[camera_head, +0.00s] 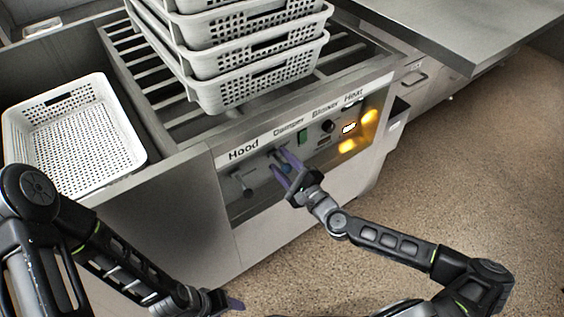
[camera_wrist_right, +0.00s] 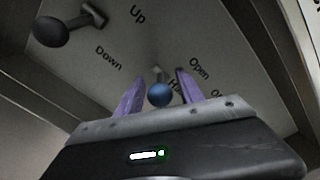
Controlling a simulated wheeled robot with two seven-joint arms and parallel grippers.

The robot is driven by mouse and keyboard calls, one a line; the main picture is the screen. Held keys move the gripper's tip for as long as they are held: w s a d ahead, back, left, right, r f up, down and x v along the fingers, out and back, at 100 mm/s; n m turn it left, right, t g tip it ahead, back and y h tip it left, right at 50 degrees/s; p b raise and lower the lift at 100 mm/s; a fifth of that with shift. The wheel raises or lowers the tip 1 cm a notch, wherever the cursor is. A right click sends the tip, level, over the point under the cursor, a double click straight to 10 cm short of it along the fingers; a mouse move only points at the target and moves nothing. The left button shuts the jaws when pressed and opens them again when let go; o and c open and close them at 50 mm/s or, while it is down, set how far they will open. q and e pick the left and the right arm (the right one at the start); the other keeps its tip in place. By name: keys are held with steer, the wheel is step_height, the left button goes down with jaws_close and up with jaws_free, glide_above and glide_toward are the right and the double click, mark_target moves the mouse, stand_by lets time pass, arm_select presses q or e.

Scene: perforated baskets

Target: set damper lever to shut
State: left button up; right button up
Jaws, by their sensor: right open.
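The damper lever has a blue ball knob, seen in the right wrist view (camera_wrist_right: 160,94) and partly behind the fingers in the head view (camera_head: 286,168). It sits under the "Damper" label on the control panel (camera_head: 240,207). My right gripper (camera_head: 278,161) is open at the panel, its purple fingers on either side of the blue knob. In the wrist view "Open" and part of another word show beside the lever; the rest is covered. I cannot tell whether the fingers touch the knob. My left gripper (camera_head: 228,302) is low in the head view, away from the panel, its jaws unclear.
A dark-knobbed hood lever (camera_wrist_right: 55,30) with "Up" and "Down" marks is left of the damper lever. A green switch (camera_head: 302,137), a black knob (camera_head: 328,126) and glowing lights are to its right. Stacked white baskets (camera_head: 262,92) stand above. Another basket (camera_head: 125,165) is left.

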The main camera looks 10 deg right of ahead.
jaws_close()
stand_by(0.3)
stand_by(1.1)
